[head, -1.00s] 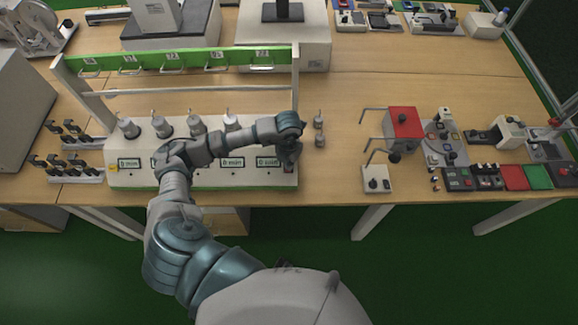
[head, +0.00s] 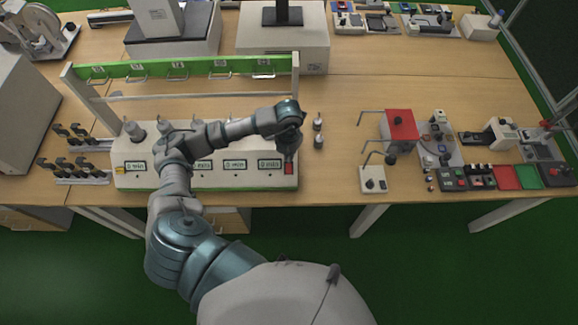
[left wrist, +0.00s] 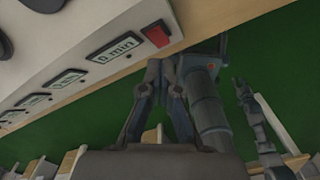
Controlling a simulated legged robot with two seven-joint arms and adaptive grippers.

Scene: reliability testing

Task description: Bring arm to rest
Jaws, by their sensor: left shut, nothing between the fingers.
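My left arm reaches over the front of a white tester panel (head: 205,180) with several small displays. My left gripper (head: 289,158) is at the panel's right end, just above a red button (head: 288,168) in the head view. In the left wrist view the gripper's fingers (left wrist: 163,68) are together with nothing between them. There they are below the red button (left wrist: 156,34) in the picture, with a visible gap. My right gripper does not show clearly in either view.
A green-topped rack frame (head: 180,66) stands behind the panel. Small metal pieces (head: 318,140) stand just right of the gripper. A red box (head: 399,130) and a white switch box (head: 373,180) stand further right.

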